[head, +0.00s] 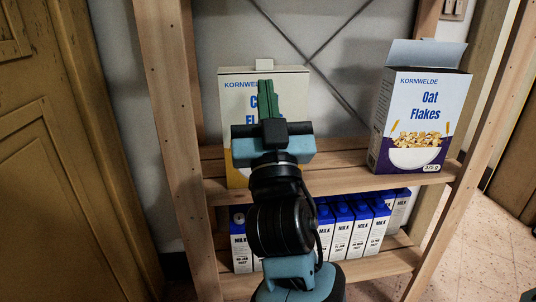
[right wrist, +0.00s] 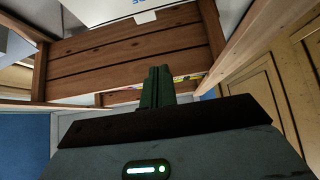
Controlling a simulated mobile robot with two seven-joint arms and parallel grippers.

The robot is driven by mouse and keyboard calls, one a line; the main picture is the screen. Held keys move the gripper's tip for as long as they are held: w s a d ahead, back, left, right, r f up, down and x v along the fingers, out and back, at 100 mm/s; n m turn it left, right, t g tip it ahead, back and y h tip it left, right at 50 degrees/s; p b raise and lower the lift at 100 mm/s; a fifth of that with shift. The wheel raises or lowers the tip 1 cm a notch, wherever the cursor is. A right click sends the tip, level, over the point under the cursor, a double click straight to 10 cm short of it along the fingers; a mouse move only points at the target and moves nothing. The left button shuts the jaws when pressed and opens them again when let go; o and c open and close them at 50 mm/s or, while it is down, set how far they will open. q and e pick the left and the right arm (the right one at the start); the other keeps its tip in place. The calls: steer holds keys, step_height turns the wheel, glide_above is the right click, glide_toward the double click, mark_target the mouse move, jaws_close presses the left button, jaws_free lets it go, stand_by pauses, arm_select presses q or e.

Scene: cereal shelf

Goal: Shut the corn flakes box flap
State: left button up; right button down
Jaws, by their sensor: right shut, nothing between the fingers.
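The corn flakes box (head: 293,84) stands upright on the left of the upper visible shelf in the head view. It is pale with blue lettering, and a small tab (head: 263,64) sticks up above its top edge. My right gripper (head: 267,97) is in front of the box, its green fingers shut together and pointing up, hiding much of the lettering. I cannot tell whether it touches the box. In the right wrist view the shut fingers (right wrist: 158,84) point at wooden boards, and the pale box (right wrist: 108,10) with its tab (right wrist: 146,17) is at the top edge. My left gripper is not in view.
An oat flakes box (head: 415,115) stands on the right of the same shelf, with its top flap (head: 426,53) raised. Several milk cartons (head: 360,230) stand on the shelf below. Wooden posts (head: 172,105) bound the shelf sides. Bare shelf (head: 345,172) lies between the two cereal boxes.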

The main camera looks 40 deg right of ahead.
steer(key=b+v, duration=0.3)
steer(key=v, duration=0.5)
steer(key=shift+r, duration=0.2)
